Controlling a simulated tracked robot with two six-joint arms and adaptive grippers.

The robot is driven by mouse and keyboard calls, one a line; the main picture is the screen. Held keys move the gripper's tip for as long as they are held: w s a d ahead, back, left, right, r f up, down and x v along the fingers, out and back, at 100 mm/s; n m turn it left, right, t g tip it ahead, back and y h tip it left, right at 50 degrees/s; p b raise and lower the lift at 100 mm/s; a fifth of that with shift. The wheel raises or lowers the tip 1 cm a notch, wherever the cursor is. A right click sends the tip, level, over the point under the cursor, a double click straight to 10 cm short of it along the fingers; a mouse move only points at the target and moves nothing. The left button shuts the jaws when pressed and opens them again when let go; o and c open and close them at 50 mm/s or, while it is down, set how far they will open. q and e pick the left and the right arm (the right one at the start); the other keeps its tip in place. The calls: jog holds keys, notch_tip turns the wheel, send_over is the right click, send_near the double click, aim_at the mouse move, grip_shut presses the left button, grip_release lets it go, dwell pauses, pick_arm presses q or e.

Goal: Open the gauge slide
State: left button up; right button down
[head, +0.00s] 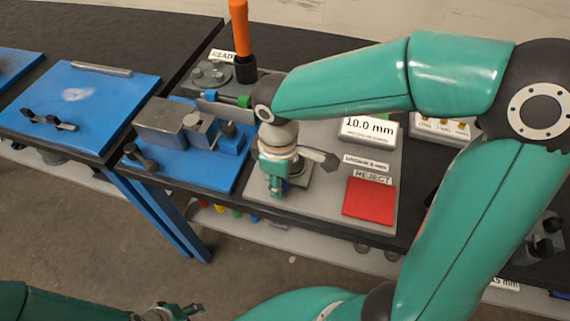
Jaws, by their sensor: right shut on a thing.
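My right gripper (275,190) points down over the grey plate (330,205), left of the red pad. It is shut on a small part that I take to be the gauge slide. That part is mostly hidden behind the fingers and wrist. A grey block (302,172) of the gauge shows just right of the fingers. The white readout (368,128) behind it says 10.0 mm. My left gripper (180,312) is at the bottom edge, low and away from the bench. Its fingers are too small and cut off to tell their state.
A red REJECT pad (369,201) lies on the plate's right. A blue fixture with a grey vise block (160,122) stands to the left. An orange-handled tool (240,35) stands upright behind. A blue table (80,105) is at far left. My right arm covers much of the right side.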

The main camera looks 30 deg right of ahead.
jog(key=c, duration=0.8)
grip_release()
notch_tip(320, 180, up, 12)
jog(key=shift+a, duration=0.1)
dwell(0.4)
